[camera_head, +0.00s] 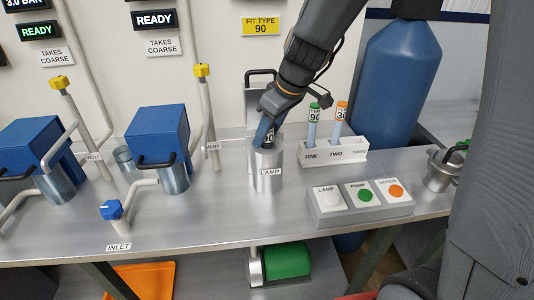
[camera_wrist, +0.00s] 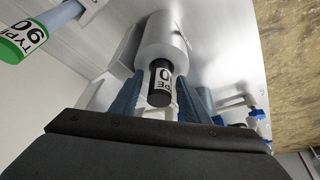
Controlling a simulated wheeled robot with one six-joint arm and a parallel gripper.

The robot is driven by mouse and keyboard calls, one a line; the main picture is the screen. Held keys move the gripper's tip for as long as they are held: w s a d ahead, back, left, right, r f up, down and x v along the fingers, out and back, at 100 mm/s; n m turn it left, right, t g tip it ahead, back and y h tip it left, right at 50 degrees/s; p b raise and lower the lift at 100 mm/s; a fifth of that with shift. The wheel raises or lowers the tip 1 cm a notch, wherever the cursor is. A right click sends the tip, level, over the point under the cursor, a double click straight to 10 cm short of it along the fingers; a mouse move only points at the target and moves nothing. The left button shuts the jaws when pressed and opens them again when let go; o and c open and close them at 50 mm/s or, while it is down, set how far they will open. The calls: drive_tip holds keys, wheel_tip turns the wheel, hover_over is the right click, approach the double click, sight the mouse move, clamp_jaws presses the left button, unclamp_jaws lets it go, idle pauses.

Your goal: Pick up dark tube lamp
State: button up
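The dark tube lamp (camera_wrist: 160,82) is a black tube with a white type label. It stands in the grey metal cylinder marked LAMP (camera_head: 268,170), and only its upper end sticks out. In the head view my gripper (camera_head: 266,130) is down at the top of this cylinder and hides most of the tube. In the wrist view the two blue fingers of my gripper (camera_wrist: 160,88) stand on either side of the tube, apart, with gaps showing beside it.
A white rack (camera_head: 335,154) right of the cylinder holds a green-capped tube (camera_head: 313,118) and an orange-capped tube (camera_head: 340,118). A button box (camera_head: 360,202) stands in front. Two blue-topped units (camera_head: 157,135) with pipes stand left.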

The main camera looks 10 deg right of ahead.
clamp_jaws()
drive_tip(key=shift+r, duration=0.1)
